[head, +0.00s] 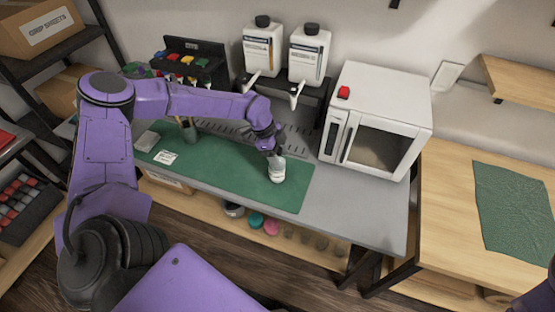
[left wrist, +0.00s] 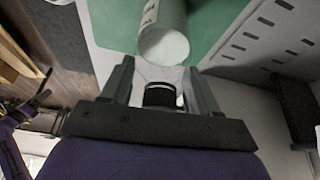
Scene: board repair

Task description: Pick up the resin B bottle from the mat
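A small white bottle (head: 277,171) stands on the green mat (head: 230,172), near its right end; its label is too small to read. My left gripper (head: 272,148) is just above the bottle, pointing down. In the left wrist view the white bottle (left wrist: 164,44) shows just beyond the fingertips of my left gripper (left wrist: 158,68), with part of a label. The two fingers are spread apart and the bottle is not clamped between them. A black round part sits between the finger bases; I cannot tell what it is. My right gripper is out of view.
Two large white bottles with black caps (head: 262,47) (head: 309,53) stand on a dark stand behind the mat. A white oven (head: 375,118) is to the right. A dark cup (head: 190,133) and a white packet (head: 165,157) are on the left. The bench front right is clear.

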